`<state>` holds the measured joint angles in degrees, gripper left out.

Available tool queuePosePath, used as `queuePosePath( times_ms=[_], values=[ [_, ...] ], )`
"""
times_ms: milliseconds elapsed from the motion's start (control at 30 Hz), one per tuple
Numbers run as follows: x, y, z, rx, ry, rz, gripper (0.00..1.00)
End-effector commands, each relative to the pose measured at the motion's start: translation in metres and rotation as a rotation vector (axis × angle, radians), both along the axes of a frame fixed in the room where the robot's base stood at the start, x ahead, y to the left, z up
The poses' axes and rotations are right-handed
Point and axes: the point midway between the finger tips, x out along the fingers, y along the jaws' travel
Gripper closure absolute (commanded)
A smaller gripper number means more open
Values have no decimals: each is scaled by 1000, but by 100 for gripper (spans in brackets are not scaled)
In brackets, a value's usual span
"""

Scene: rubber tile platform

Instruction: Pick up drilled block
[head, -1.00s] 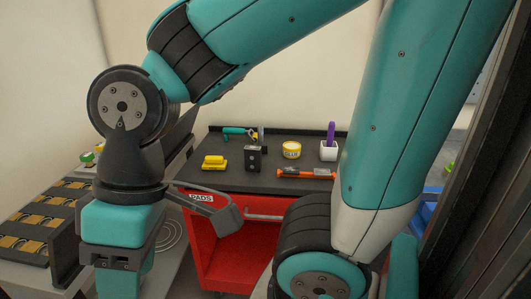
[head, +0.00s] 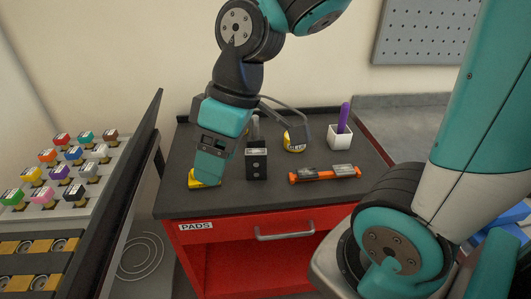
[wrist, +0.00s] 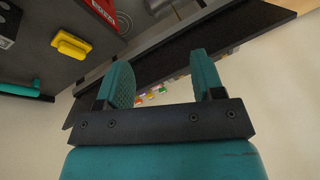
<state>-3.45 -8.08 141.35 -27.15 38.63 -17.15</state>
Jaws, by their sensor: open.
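The drilled block (head: 257,165) is a small dark upright block with round holes in its front face and a lighter top. It stands on the black bench top (head: 290,198). In the wrist view the block (wrist: 8,24) is cut by the left edge at the top. My gripper (head: 208,176) is just left of the block in the head view and overlaps a yellow object. In the wrist view my gripper (wrist: 163,72) is open, with nothing between its two teal fingers.
The yellow object (wrist: 71,45) lies near the block. A yellow tape roll (head: 296,143), a white cup (head: 340,137) with a purple item and an orange tool (head: 325,174) are on the bench. A dark upright panel (head: 130,180) borders its left side.

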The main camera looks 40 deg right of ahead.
Motion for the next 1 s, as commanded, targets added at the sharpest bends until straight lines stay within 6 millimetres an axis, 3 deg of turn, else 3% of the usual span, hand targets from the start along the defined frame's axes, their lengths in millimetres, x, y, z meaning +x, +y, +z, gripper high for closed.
queuePosePath(
  times_ms=[33,100,200,300,433,567,1000],
  values=[
    [28,-25,7,-3,-18,-8,38],
    [62,-64,5,-11,-67,15,38],
    [96,-126,-5,-31,-133,52,38],
    [112,-182,-17,-55,-186,85,38],
    [118,-230,-31,-81,-233,118,38],
    [121,-243,-45,-91,-249,139,38],
    [142,-214,-130,-92,-248,143,38]
  ],
)
